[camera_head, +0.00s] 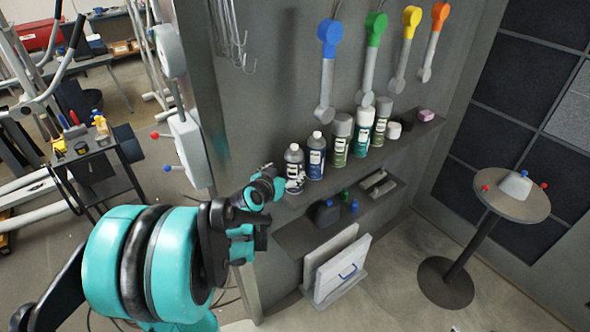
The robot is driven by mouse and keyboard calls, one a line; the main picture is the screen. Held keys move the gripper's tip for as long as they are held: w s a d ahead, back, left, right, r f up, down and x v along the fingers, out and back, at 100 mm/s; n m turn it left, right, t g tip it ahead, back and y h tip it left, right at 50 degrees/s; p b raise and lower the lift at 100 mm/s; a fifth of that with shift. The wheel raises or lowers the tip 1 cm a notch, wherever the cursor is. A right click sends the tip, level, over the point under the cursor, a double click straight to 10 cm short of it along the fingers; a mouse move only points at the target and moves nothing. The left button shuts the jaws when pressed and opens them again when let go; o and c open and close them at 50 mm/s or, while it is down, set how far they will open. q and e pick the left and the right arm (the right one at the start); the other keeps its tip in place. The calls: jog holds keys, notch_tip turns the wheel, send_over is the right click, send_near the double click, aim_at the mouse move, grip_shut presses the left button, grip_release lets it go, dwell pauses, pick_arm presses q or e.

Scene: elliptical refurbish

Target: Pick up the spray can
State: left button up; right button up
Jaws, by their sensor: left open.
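Several cans and bottles stand upright in a row on the upper shelf. From the left they are a dark bottle with a grey label (294,170), a blue bottle (315,160), a green can with a grey cap (340,142), a white-and-green can (362,134) and a dark green can with a pale cap (382,124). I cannot tell which one the task means. My left gripper (268,204) is open and empty, at the left end of the shelf. It looks close to the dark bottle; contact cannot be told. My right gripper is not in view.
The lower shelf holds dark boxes and small bottles (327,213). White panels (338,268) lean below. Colored-handled tools (327,75) hang on the wall above. A round table (516,205) stands at right, with clear floor between.

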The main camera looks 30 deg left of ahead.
pick_arm(q)
jog(key=x, duration=0.4)
jog(key=d+b+x, duration=0.1)
jog(key=x, duration=0.1)
jog(key=shift+w+a+f, duration=0.1)
jog(key=shift+f, duration=0.15)
jog(key=shift+r, duration=0.1)
jog(key=c, duration=1.4)
